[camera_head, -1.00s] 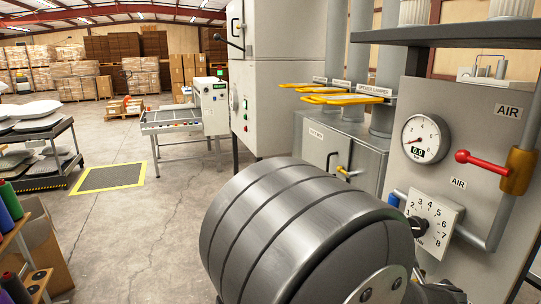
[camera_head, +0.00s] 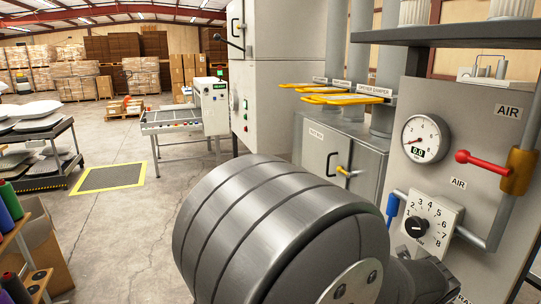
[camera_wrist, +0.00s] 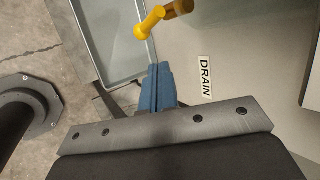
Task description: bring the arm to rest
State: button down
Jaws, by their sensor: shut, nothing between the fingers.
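In the wrist view my gripper (camera_wrist: 163,88) has its two blue fingers together, with nothing between them. The fingers point toward a grey panel with a DRAIN label (camera_wrist: 205,76) and a yellow handle (camera_wrist: 150,22); I cannot tell how far off these are. In the head view my large grey arm link fills the lower middle, and my gripper is not visible there.
The air panel (camera_head: 475,110) stands at the right with a gauge (camera_head: 426,139), a dial (camera_head: 430,222), a red-handled valve (camera_head: 485,163) and a blue lever (camera_head: 391,207). Yellow damper handles (camera_head: 345,99) stick out behind. Open floor (camera_head: 120,235) lies at the left.

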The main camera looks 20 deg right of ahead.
jog(key=shift+r, duration=0.15)
dwell(0.3)
jog(key=c, duration=1.3)
grip_release()
jog(key=shift+o, duration=0.2)
jog(key=w+a+f+n+t+h, duration=0.1)
jog(key=w+a+n+h, duration=0.3)
jog(key=w, duration=0.6)
jog(key=w+a+n+t+h, duration=0.15)
jog(key=w+a+n, duration=0.3)
jog(key=w, duration=0.55)
jog(key=s+a+f+n+g+h, duration=0.2)
jog(key=s+a+f+g+h, duration=0.25)
jog(key=s+f+g, duration=0.55)
jog(key=shift+m+g, duration=0.25)
jog(key=shift+g, duration=0.7)
jog(key=r+x, duration=0.1)
jog(key=x, duration=0.4)
jog(key=r+x, duration=0.1)
jog(key=x, duration=0.5)
jog(key=r+x, duration=0.1)
jog(key=x, duration=0.4)
jog(key=shift+w+d+r, duration=0.15)
jog(key=shift+w+d, duration=0.05)
jog(key=shift+d, duration=0.25)
jog(key=shift+c, duration=0.4)
